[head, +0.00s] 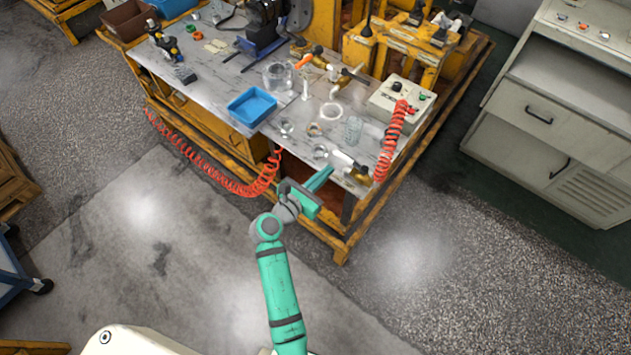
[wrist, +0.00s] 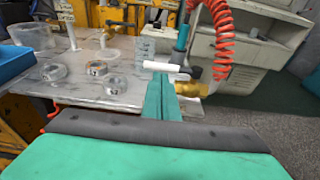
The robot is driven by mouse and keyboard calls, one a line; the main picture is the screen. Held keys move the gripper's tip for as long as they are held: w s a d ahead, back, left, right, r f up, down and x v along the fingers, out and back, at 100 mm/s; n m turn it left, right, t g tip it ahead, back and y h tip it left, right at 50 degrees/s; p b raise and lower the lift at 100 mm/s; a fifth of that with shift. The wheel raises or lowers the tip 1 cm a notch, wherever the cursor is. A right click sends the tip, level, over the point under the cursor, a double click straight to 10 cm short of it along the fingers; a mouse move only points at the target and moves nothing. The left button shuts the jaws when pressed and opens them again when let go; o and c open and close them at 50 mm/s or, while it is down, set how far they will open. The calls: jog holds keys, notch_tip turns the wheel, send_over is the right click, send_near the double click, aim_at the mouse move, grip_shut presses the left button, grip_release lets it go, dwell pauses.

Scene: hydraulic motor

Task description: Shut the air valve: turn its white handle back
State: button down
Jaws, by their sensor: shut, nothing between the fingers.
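The air valve has a brass body (head: 358,175) at the front right corner of the workbench, with a white handle (head: 342,157) pointing left and back from it. In the wrist view the white handle (wrist: 163,66) lies nearly level across the picture, and the brass body (wrist: 190,88) is at its right. My gripper (head: 328,173) is just in front of the valve at the bench's front edge. In the wrist view its green fingers (wrist: 161,76) are together and empty, their tips just below the handle. I cannot tell whether they touch it.
The floor in front is clear.

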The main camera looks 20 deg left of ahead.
aim_at(342, 158)
jog(key=shift+x, duration=2.7)
jog(key=shift+w, duration=0.1)
